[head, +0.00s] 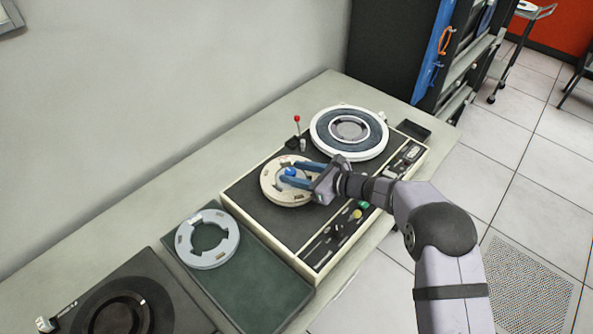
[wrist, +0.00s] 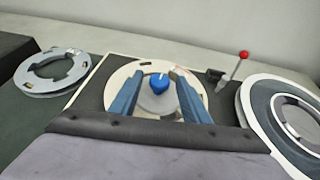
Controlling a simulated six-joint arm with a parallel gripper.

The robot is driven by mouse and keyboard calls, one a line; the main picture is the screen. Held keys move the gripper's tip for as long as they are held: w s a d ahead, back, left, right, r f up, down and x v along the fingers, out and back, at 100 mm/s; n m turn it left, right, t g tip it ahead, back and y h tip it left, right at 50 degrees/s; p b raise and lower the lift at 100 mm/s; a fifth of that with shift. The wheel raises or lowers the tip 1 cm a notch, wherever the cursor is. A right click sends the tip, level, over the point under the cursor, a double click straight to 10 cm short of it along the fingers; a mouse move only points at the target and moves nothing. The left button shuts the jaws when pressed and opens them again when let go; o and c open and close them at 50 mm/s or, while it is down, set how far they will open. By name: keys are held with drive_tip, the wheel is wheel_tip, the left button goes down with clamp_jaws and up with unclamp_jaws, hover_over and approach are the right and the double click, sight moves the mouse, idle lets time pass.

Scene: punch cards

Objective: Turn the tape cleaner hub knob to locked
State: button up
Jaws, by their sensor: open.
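The tape cleaner (head: 262,218) is a dark-topped machine with a cream edge on the bench. On its left hub sits a cream disc (head: 271,194) with a blue knob (head: 290,172) at its middle. The knob also shows in the wrist view (wrist: 159,82), with a pale mark near its top edge. My gripper (head: 299,176) reaches in from the right, low over the disc. Its two blue fingers (wrist: 155,95) are open, one on each side of the knob. I cannot tell whether either finger touches it. No lock label is readable.
A reel with a white rim (head: 349,132) sits on the right hub. A red-tipped lever (head: 297,128) stands behind the knob. A grey ring (head: 207,239) lies on a green mat (head: 251,279) at left. Buttons line the machine's front edge.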

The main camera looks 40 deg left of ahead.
drive_tip(key=shift+c, duration=0.6)
drive_tip(key=c, duration=0.9)
